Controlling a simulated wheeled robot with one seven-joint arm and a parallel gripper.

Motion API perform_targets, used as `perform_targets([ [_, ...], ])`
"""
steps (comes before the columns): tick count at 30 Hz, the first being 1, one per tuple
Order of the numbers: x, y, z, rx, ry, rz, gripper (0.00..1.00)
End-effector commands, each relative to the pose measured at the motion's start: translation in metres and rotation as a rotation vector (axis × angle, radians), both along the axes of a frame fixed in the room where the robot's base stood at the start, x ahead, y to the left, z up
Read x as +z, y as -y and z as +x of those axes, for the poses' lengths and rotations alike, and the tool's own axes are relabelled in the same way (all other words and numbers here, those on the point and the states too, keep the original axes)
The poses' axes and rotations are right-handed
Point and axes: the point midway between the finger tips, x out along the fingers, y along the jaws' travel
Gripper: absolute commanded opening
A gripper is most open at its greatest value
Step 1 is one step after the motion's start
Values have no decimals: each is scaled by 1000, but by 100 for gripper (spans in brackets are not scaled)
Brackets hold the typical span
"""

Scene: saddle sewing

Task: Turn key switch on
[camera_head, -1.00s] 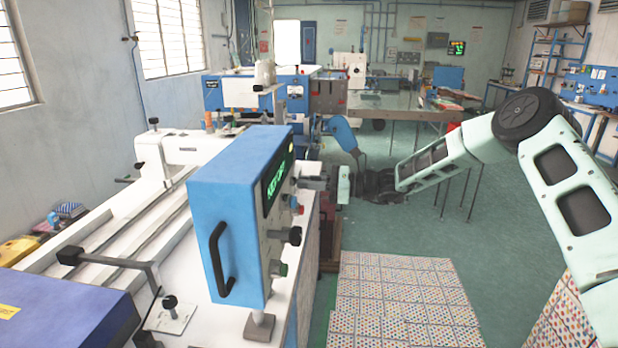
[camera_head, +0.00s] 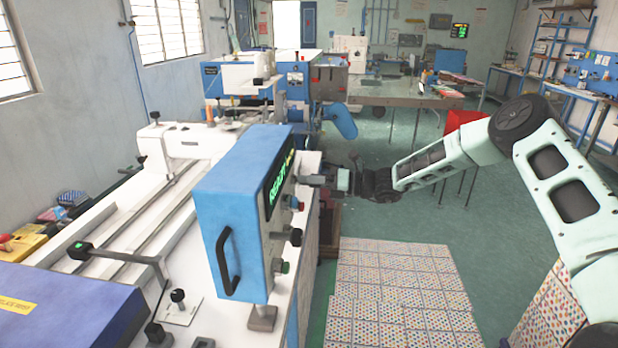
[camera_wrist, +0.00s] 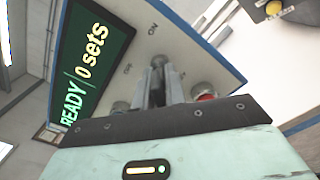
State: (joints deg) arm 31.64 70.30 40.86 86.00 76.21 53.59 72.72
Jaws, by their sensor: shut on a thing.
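The blue control box (camera_head: 228,215) stands at the front of the white machine. Its display (camera_head: 279,178) is lit green and starts with "READY"; the wrist view shows "READY | 0 sets" on the display (camera_wrist: 90,68). My gripper (camera_head: 322,181) is at the box's right face, near its upper end. In the wrist view the key switch (camera_wrist: 158,61) is between the fingertips of my gripper (camera_wrist: 160,82), which is shut on it. The "ON" and "OFF" labels show beside it. The fingers hide much of the key, so its exact angle is unclear.

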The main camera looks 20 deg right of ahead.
Motion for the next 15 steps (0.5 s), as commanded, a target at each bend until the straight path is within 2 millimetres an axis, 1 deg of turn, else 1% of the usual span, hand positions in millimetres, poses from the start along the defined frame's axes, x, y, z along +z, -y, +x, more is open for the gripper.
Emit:
perform_targets([
  [6, 0, 1, 0, -1, -57, 24, 0],
  [15, 0, 1, 0, -1, -75, 31, 0],
])
